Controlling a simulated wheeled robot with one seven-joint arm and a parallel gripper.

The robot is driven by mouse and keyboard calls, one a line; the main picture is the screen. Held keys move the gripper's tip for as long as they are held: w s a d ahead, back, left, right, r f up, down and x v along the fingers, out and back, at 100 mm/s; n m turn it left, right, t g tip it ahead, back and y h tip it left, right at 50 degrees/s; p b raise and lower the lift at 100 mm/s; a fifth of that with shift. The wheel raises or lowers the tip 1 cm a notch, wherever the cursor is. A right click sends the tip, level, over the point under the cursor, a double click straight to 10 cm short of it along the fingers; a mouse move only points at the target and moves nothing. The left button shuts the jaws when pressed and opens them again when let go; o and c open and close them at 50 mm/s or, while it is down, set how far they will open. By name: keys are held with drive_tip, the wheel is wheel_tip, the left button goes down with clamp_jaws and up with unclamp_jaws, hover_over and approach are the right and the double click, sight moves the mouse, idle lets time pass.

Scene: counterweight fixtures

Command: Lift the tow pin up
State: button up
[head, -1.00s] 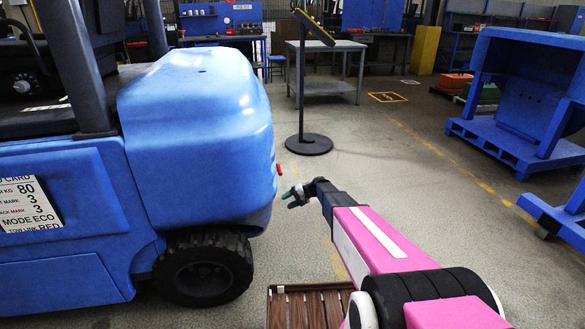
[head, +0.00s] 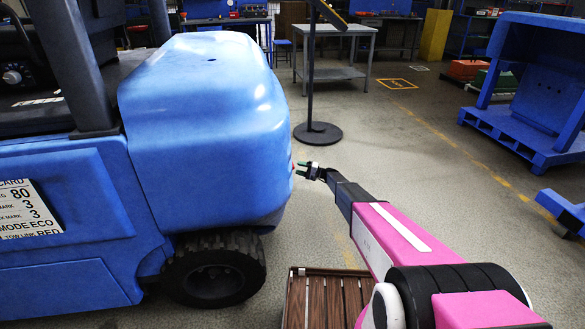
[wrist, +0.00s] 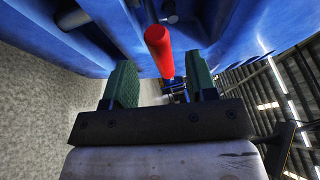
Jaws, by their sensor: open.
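The tow pin (wrist: 159,52) is a red cylinder at the rear of the blue forklift (head: 205,125). In the wrist view it shows in line with the gap between my green fingers, nearer the top of the picture. My gripper (wrist: 162,80) is open, and clear space shows between each finger and the pin. In the head view my gripper (head: 303,170) is right beside the forklift's rear face. There only a small bit of red shows at that face, and the pin is mostly hidden. How deep the pin sits between the fingers I cannot tell.
A slatted brown pallet (head: 327,300) lies on the floor below my arm. A black stand with a round base (head: 317,133) stands behind the gripper. A blue frame (head: 525,120) is at the right. The floor between is clear.

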drive_tip(key=shift+w+a+r, duration=0.15)
drive_tip(key=shift+a+r, duration=0.05)
drive_tip(key=shift+a, duration=1.05)
drive_tip(key=shift+w+a+r, duration=0.1)
drive_tip(key=shift+a+r, duration=0.05)
drive_tip(key=shift+a, duration=1.05)
